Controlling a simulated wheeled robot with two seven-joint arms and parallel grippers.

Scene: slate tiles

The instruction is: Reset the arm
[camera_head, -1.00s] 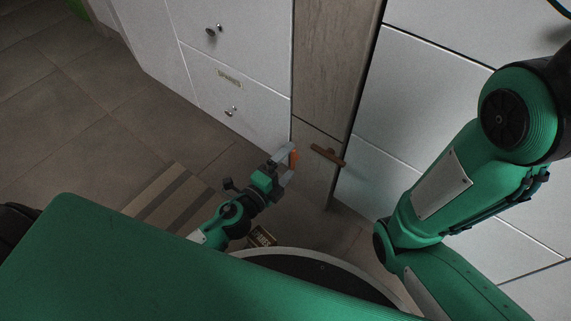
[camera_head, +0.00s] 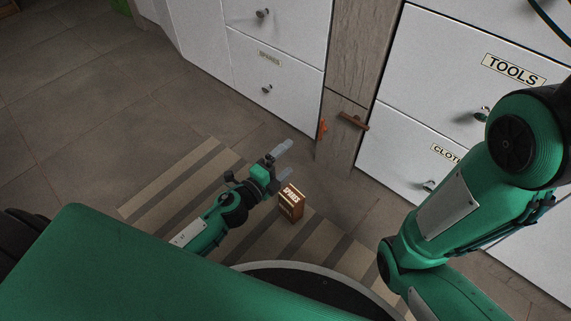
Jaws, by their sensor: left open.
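My left gripper (camera_head: 284,149) reaches in from the lower left, its pale grey fingers pointing at the cabinets. The fingers are open, with nothing seen between them. The gripper is apart from the wooden front and from the small orange piece (camera_head: 322,129) at that front's left edge. My right arm (camera_head: 462,190) is folded at the right side of the picture. Its gripper is not visible.
A brown box marked SPARES (camera_head: 290,203) stands on the striped mat (camera_head: 165,190), close beside my left gripper. White drawers (camera_head: 290,65), a wooden front with a brown handle (camera_head: 353,121) and a drawer labelled TOOLS (camera_head: 513,70) stand ahead. Tiled floor at left is clear.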

